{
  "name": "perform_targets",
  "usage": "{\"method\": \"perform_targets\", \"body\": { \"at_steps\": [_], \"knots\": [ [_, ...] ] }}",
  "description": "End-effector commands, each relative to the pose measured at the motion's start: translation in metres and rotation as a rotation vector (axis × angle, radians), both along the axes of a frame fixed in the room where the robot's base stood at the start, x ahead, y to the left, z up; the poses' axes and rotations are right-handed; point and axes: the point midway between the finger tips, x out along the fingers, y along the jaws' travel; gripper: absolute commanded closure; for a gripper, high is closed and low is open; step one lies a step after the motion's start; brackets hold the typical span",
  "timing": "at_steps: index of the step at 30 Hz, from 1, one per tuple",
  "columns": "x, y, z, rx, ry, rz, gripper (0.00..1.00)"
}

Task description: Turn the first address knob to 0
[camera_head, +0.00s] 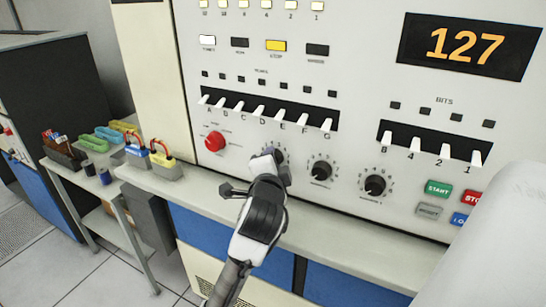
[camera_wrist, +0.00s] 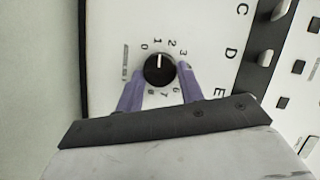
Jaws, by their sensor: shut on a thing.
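The first address knob (camera_wrist: 159,71) is a round black knob with a white pointer line. In the wrist view the pointer points straight up, between the printed 1 and 2 and nearer the 1. The 0 mark lies just left of the 1. My gripper (camera_wrist: 161,80) has its two purple fingers on either side of the knob and is shut on it. In the head view my gripper (camera_head: 277,163) covers most of this knob, the leftmost of three in the row.
The middle knob (camera_head: 320,171) and right knob (camera_head: 375,185) are close by on the right. A red button (camera_head: 215,141) sits left of my gripper. White lever switches (camera_head: 260,110) run above. The display (camera_head: 467,46) reads 127. A ledge (camera_head: 350,238) runs below the panel.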

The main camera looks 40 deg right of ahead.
Motion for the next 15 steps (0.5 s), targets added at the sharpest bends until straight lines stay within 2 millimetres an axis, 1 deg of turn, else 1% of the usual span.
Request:
{"method": "perform_targets", "body": {
  "at_steps": [1,15],
  "knots": [
    [0.0001,-0.0003,0.0034,-0.017,0.042,-0.001,0.85],
    [0.003,0.0008,0.005,-0.178,0.426,0.0,0.85]
  ]
}}
